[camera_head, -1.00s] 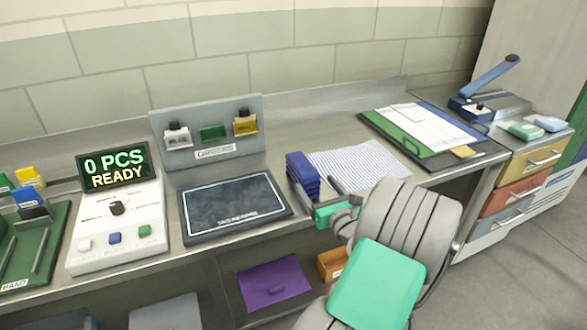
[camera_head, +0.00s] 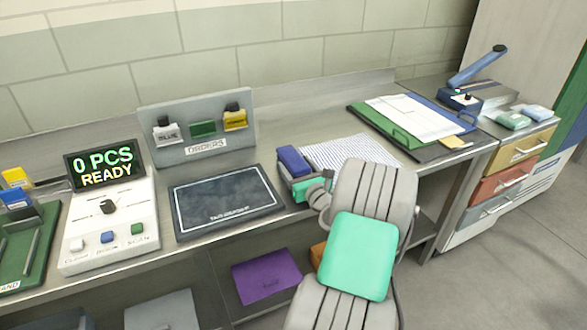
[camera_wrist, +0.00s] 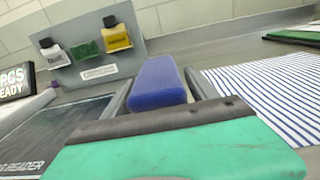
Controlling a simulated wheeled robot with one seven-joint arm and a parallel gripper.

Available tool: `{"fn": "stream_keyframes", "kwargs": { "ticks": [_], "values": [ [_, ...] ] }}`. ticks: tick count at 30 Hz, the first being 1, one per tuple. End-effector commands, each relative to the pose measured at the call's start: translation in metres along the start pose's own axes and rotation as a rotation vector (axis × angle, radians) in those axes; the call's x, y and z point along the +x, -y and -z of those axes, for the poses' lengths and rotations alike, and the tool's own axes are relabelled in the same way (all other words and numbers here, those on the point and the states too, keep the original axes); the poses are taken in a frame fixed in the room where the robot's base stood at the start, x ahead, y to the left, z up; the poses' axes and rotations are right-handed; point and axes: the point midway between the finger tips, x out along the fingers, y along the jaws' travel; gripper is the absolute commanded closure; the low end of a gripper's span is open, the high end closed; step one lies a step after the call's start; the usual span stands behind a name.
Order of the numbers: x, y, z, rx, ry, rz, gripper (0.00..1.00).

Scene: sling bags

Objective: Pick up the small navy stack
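The small navy stack (camera_head: 293,160) is a blue block of folded pieces on the metal bench, beside the striped cloth. In the wrist view the stack (camera_wrist: 158,84) lies straight ahead, between my two dark fingers. My gripper (camera_head: 297,178), with a green body, is low at the bench around the stack. In the wrist view my gripper (camera_wrist: 159,82) has one finger along each side of the stack. The fingers look apart, with narrow gaps beside the stack; contact is hard to see. The stack's lower part is hidden by my gripper.
A dark reader pad (camera_head: 226,202) lies close on the left, with an order rack (camera_head: 200,148) behind it. The striped cloth (camera_head: 350,150) is close on the right. A clipboard (camera_head: 415,120) lies further right. A control box (camera_head: 110,225) stands at left.

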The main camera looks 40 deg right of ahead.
Motion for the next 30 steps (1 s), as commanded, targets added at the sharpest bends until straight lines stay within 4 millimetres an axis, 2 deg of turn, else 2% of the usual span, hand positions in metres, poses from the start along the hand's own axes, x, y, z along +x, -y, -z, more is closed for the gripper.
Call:
{"fn": "stream_keyframes", "kwargs": {
  "ticks": [2,22,30],
  "values": [
    [-0.0001,0.0001,0.0000,0.000,0.000,0.000,0.40],
    [-0.0003,0.0000,0.0001,0.000,0.000,0.000,0.95],
    [-0.0001,0.0002,-0.0023,-0.001,0.002,0.000,0.96]
  ]
}}
